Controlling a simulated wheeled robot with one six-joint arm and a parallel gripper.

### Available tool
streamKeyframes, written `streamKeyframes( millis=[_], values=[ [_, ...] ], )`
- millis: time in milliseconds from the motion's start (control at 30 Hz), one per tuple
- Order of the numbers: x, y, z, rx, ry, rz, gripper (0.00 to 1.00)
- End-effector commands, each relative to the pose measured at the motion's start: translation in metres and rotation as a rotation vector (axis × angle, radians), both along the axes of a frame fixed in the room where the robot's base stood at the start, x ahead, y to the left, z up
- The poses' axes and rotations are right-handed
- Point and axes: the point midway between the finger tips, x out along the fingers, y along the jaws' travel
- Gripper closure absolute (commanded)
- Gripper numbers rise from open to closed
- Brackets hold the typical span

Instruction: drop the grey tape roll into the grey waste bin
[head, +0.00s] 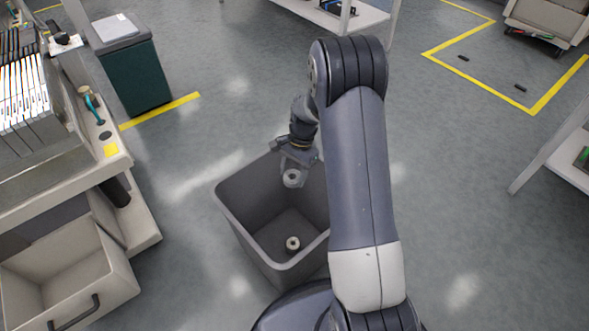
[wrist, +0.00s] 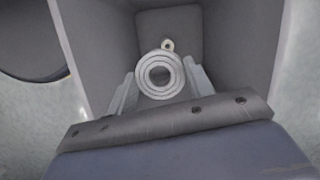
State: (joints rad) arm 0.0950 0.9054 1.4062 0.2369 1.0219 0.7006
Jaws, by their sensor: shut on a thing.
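The grey tape roll (head: 292,178) is held between the fingers of my gripper (head: 296,171), over the opening of the grey waste bin (head: 240,219). In the wrist view the roll (wrist: 159,75) shows as a ring between the two fingers (wrist: 160,88), with the bin's inner walls (wrist: 237,45) around it. My gripper is shut on the roll. My arm hides the bin's right side in the head view.
Another small pale roll (head: 292,243) lies on the bin's floor. A trolley with an open drawer (head: 68,275) stands at the left, and a dark green bin (head: 133,75) behind it. Open grey floor lies behind the waste bin. A white shelf (head: 570,150) is at the right.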

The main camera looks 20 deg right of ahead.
Motion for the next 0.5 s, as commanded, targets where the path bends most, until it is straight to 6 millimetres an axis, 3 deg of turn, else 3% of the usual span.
streamKeyframes(
  millis=[267, 500],
  values=[
    [0.001, -0.001, -0.018, 0.0, 0.004, -0.046, 0.72],
    [0.001, -0.001, -0.047, 0.0, 0.003, -0.044, 0.72]
  ],
)
